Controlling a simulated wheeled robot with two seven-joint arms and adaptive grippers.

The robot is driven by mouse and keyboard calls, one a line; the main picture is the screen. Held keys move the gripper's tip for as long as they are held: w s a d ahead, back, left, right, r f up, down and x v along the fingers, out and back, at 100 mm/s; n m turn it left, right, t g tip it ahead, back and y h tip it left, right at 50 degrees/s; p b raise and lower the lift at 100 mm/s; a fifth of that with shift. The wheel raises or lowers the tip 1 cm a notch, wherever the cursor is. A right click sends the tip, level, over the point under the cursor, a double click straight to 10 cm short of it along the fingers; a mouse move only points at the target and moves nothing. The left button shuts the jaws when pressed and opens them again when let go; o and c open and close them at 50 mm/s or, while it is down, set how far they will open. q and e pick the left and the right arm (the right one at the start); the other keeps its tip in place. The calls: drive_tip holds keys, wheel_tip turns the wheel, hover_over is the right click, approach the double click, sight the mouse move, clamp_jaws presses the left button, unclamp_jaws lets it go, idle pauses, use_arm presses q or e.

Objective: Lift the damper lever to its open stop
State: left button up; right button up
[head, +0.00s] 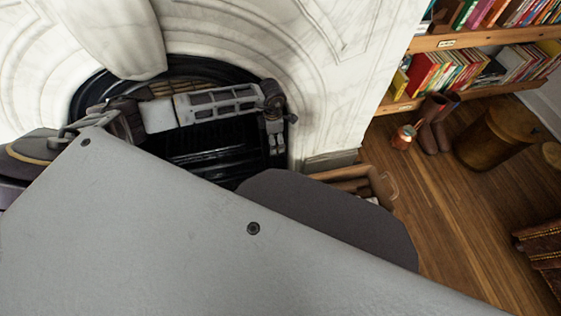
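The white marble fireplace (235,45) fills the upper left of the head view, with a black arched iron insert (86,92) in it. I cannot make out the damper lever for certain. A small dark knob (292,118) shows at the right edge of the insert, beside my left gripper; I cannot tell whether it belongs to the lever. My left arm reaches across the opening from the left. Its gripper (275,142) points downward at the right side of the insert. Its fingers are too small to tell open from shut. My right gripper is not in view.
My own grey body hides the lower left and the hearth. Brown boots (433,135), a small copper-coloured pot (403,137) and a wooden barrel (495,138) stand below bookshelves (480,40). The wooden floor (450,215) between is clear.

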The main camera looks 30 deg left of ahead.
use_arm(q)
drive_tip(key=shift+r+p, duration=0.85)
drive_tip(key=shift+r, duration=0.45)
